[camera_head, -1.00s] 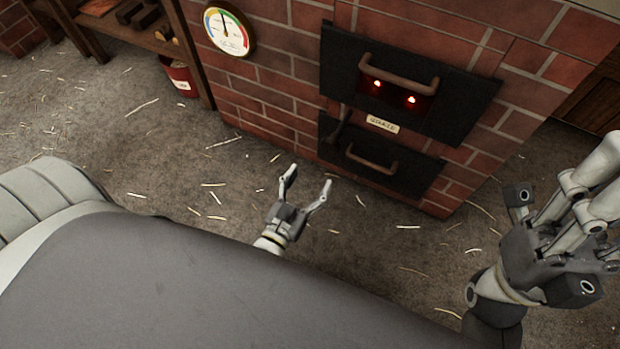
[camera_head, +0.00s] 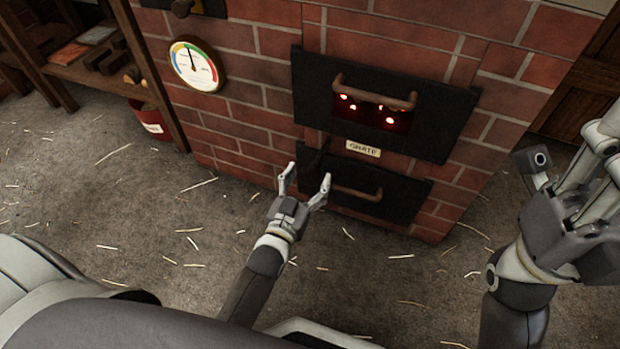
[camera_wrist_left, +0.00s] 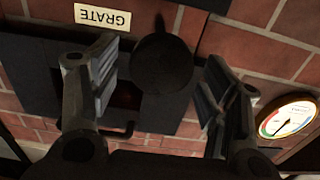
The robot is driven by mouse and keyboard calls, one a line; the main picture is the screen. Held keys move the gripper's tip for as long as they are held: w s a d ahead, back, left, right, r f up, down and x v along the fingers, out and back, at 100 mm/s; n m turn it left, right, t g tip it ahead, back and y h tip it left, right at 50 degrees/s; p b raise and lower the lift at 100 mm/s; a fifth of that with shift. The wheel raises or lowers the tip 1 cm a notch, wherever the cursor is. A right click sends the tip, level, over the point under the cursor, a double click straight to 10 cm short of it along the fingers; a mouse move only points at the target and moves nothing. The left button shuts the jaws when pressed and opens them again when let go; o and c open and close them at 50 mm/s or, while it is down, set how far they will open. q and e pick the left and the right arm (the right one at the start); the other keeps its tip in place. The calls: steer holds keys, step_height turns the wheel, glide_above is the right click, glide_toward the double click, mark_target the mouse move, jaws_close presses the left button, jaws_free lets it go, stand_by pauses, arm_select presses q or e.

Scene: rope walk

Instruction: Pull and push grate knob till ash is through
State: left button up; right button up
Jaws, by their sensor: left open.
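The grate knob (camera_wrist_left: 162,62) is a dark round knob on a stem, below the GRATE label (camera_head: 363,149) on the brick furnace. In the left wrist view, which is upside down, it shows between the two fingers. My left gripper (camera_head: 305,183) is open, its fingertips toward the furnace front near the knob. In the left wrist view the open fingers (camera_wrist_left: 160,95) stand on either side of the knob, apart from it. In the head view the knob is dark and hard to make out. My right gripper (camera_head: 570,205) is at the right edge, away from the furnace; its fingertips are unclear.
The upper black door (camera_head: 455,125) has a bar handle and a window with red glowing spots. The lower black door (camera_head: 405,200) has a handle close to my left gripper. A round gauge (camera_head: 197,66), wooden shelf and red bucket (camera_head: 152,120) are left. Straw litters the open floor.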

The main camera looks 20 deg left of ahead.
mark_target(316, 162)
arm_select(q)
steer(key=shift+w, duration=0.9)
steer(key=c, duration=1.4)
steer(key=w, duration=0.6)
steer(key=shift+w+d, duration=0.15)
steer(key=shift+w, duration=0.05)
steer(key=shift+w+r, duration=0.15)
